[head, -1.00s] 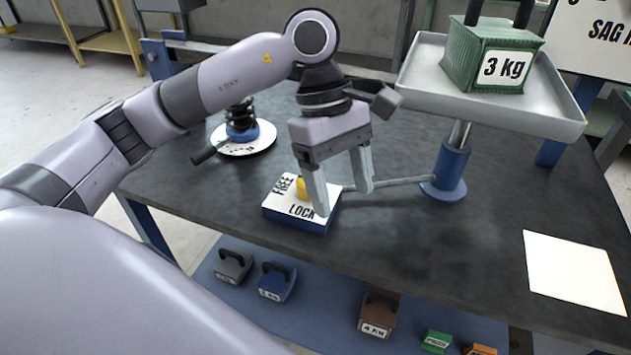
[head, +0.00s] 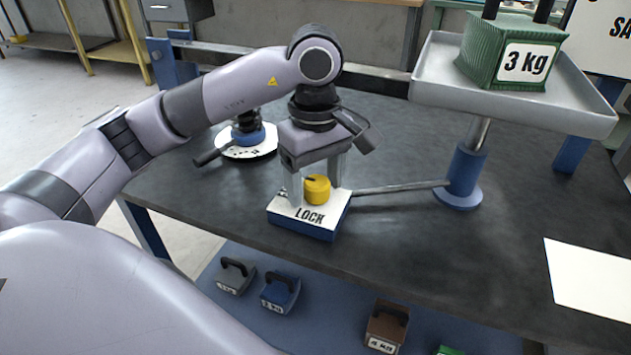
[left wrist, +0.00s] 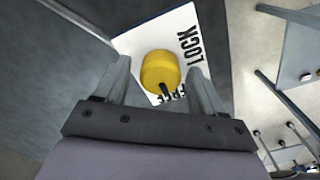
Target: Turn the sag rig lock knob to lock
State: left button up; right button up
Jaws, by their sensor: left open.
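The yellow lock knob (head: 317,190) stands on a white-topped blue block (head: 285,222) on the dark bench. LOCK shows on the block's near side in the head view. In the left wrist view the knob (left wrist: 160,70) has a dark pointer mark directed toward the word FREE, beside LOCK. My left gripper (head: 315,187) points down over the block, open, with one finger on each side of the knob. In the left wrist view gaps show between the knob and both fingers (left wrist: 160,85). My right gripper is out of view.
A metal rod (head: 400,188) runs from the block to a blue post (head: 462,178) carrying a grey tray (head: 440,92) with a green 3 kg weight (head: 510,58). A spring on a round dial (head: 250,150) stands behind left. A white sheet (head: 590,278) lies at right.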

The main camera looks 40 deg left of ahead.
pick_arm(q)
jog(key=c, duration=1)
jog(key=shift+n, duration=0.4)
jog(key=n, duration=0.3)
jog(key=shift+n, duration=0.4)
jog(key=n, duration=0.4)
jog(key=shift+s+n, duration=0.1)
jog(key=shift+n, duration=0.2)
jog(key=n, duration=0.4)
jog(key=shift+d+n+p, duration=0.1)
jog(key=shift+n+p, duration=0.35)
jog(key=shift+n, duration=2.05)
